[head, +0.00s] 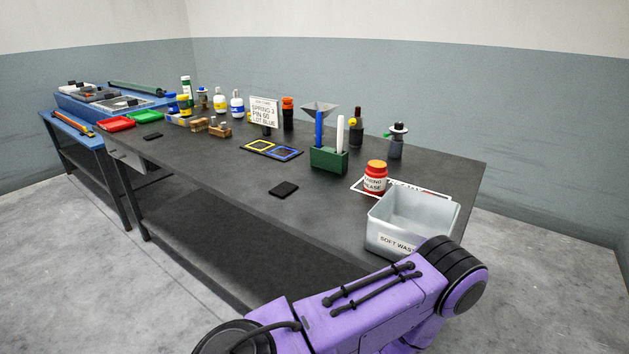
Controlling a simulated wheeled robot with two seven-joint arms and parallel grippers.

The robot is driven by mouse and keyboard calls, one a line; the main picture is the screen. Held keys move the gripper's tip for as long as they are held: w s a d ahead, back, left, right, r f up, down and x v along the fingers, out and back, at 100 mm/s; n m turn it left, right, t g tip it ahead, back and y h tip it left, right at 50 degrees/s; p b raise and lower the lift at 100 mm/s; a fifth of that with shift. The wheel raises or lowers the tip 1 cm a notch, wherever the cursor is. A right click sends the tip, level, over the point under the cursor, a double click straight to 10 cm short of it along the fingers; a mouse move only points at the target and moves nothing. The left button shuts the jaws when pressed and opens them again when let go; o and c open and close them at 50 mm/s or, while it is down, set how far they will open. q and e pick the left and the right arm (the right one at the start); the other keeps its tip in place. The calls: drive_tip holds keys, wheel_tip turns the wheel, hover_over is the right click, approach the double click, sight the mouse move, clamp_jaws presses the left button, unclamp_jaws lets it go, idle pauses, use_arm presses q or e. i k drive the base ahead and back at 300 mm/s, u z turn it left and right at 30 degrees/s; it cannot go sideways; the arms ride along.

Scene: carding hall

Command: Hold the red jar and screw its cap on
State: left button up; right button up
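A red jar (374,184) with a white label stands upright near the right end of the dark table, on or beside a printed sheet. An orange-red cap (376,167) sits on top of it; whether it is screwed tight or only resting there cannot be told. A purple arm link of mine crosses the lower right of the head view, in front of the table. Neither gripper shows in the view.
A grey bin (411,222) labelled for soft waste stands just in front and right of the jar. A green holder (328,159) with markers is to its left. A black pad (284,189) lies on the table (225,180). Bottles and a sign (264,112) stand along the back.

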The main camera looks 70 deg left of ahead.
sight(376, 172)
drive_tip(key=u, duration=2.05)
